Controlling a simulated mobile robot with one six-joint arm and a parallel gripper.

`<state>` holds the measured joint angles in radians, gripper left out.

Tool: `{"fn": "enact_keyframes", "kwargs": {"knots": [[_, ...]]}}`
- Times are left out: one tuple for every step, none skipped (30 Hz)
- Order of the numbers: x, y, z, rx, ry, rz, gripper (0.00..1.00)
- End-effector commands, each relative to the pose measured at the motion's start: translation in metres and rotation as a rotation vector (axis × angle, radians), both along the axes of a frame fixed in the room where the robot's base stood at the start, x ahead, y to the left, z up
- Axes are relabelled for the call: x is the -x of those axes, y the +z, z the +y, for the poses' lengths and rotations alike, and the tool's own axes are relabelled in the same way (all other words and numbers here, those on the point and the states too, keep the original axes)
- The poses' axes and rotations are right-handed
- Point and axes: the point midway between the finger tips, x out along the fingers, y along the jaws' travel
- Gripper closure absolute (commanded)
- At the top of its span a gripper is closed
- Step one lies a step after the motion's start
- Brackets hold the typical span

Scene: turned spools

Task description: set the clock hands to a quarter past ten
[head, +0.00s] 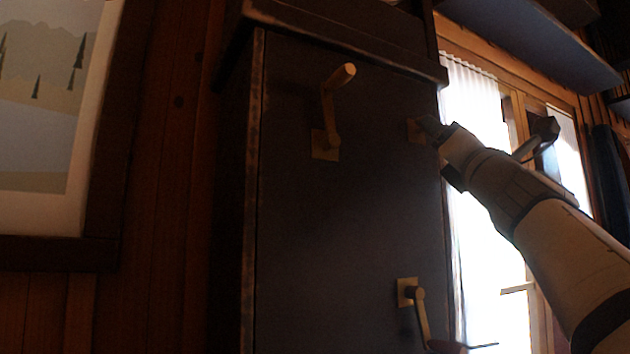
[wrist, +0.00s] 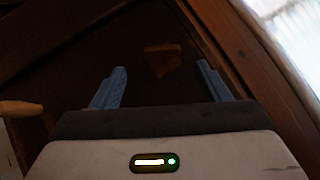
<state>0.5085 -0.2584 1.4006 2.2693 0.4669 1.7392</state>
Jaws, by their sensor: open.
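No clock face or clock hands show in either view. A tall dark cabinet (head: 345,220) carries two wooden cranks on pale square plates. The upper crank (head: 329,110) points up, with its knob to the upper right. The lower crank (head: 422,315) hangs down near the bottom edge. A third small pale plate (head: 415,130) is at the cabinet's right side, partly hidden by my gripper (head: 430,128). In the wrist view my gripper (wrist: 160,80) has its blue fingers apart with nothing held. A small brownish piece (wrist: 162,60) lies beyond them, between the fingertips; contact is not visible.
A pale wooden knob (wrist: 20,108) shows at the wrist view's left edge. A bright curtained window (head: 480,200) is right of the cabinet. A framed picture (head: 45,120) hangs on the plank wall at left. A shelf (head: 535,40) is overhead at right.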

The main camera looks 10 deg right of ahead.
Motion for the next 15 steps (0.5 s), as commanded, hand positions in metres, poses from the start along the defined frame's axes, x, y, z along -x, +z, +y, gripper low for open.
{"fn": "enact_keyframes", "kwargs": {"knots": [[-0.005, 0.007, -0.002, -0.004, 0.0, 0.0, 0.31], [-0.008, 0.01, -0.003, -0.003, -0.001, -0.001, 0.31], [-0.013, 0.014, -0.004, -0.002, -0.003, 0.0, 0.31], [-0.017, 0.017, -0.004, -0.001, -0.005, 0.001, 0.31], [-0.021, 0.021, -0.005, -0.001, -0.006, 0.0, 0.31], [-0.026, 0.025, -0.007, -0.001, -0.009, 0.002, 0.31], [-0.03, 0.028, -0.008, -0.001, -0.011, 0.001, 0.31], [-0.033, 0.031, -0.009, 0.0, -0.013, 0.002, 0.31], [-0.037, 0.035, -0.009, 0.001, -0.014, 0.001, 0.31], [-0.04, 0.037, -0.01, 0.001, -0.016, 0.002, 0.31], [-0.043, 0.039, -0.011, 0.001, -0.017, 0.002, 0.31], [-0.046, 0.042, -0.011, 0.001, -0.017, 0.002, 0.31], [-0.047, 0.043, -0.012, 0.001, -0.019, 0.001, 0.31], [-0.049, 0.044, -0.012, 0.001, -0.019, 0.001, 0.31], [-0.051, 0.045, -0.013, 0.001, -0.02, 0.002, 0.31]]}}
